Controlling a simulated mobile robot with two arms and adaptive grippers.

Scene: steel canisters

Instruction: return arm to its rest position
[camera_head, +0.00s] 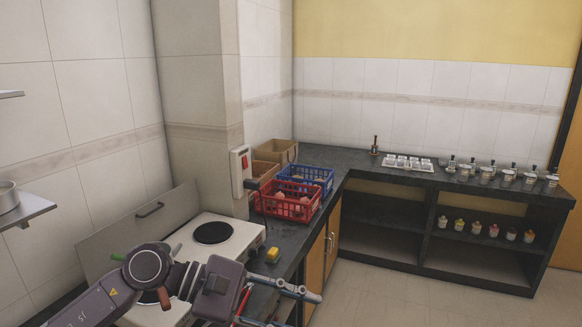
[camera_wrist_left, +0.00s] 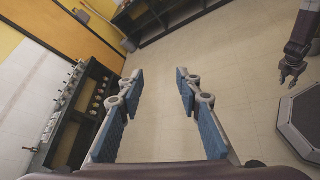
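My left arm (camera_head: 150,275) comes in from the lower left in the head view and reaches over the stove side of the counter. My left gripper (camera_head: 290,304) is near the counter's front edge, partly cut off by the bottom of the frame. In the left wrist view the left gripper's (camera_wrist_left: 155,85) blue-padded fingers are spread wide, with only floor between them. My right gripper (camera_wrist_left: 290,74) hangs at the right of the left wrist view, small and dark. Whether it is open is too small to tell. The right arm is not in the head view.
A white stove (camera_head: 228,252) with a raised lid stands beside my left arm. A yellow sponge-like block (camera_head: 272,254), a red crate (camera_head: 287,207) and a blue crate (camera_head: 318,176) are on the counter. Several small jars (camera_head: 487,173) line the right counter (camera_head: 400,184). The floor (camera_head: 400,295) is clear.

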